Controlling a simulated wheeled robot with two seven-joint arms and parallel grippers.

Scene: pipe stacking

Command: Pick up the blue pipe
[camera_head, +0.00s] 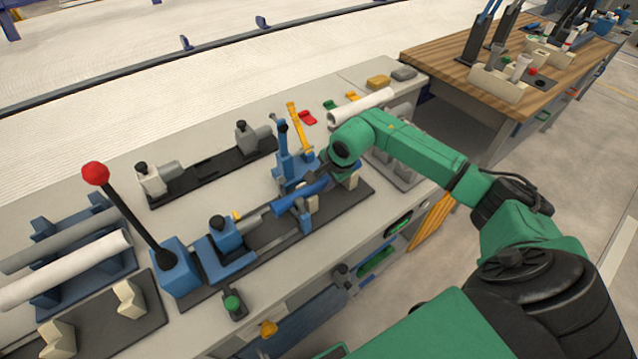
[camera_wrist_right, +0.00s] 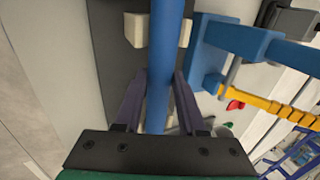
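The blue pipe (camera_head: 300,197) lies slantwise above the dark base plate in the middle of the bench. In the right wrist view the blue pipe (camera_wrist_right: 166,50) runs lengthwise between the fingers. My right gripper (camera_wrist_right: 161,76) has a fingertip close against each side of it and appears shut on it. Its arm reaches in from the right, and in the head view the gripper (camera_head: 332,178) is partly hidden behind its own wrist. A cream support block (camera_wrist_right: 135,30) shows beneath the pipe; I cannot tell whether they touch. My left gripper is not in view.
A blue clamp tower (camera_head: 285,155) stands just behind the pipe, with a yellow bar (camera_head: 299,130) beside it. A red-knobbed lever (camera_head: 96,173) rises at the left. White (camera_head: 65,270) and grey pipes (camera_head: 60,240) lie on a blue rack. Another white pipe (camera_head: 362,106) lies at the back.

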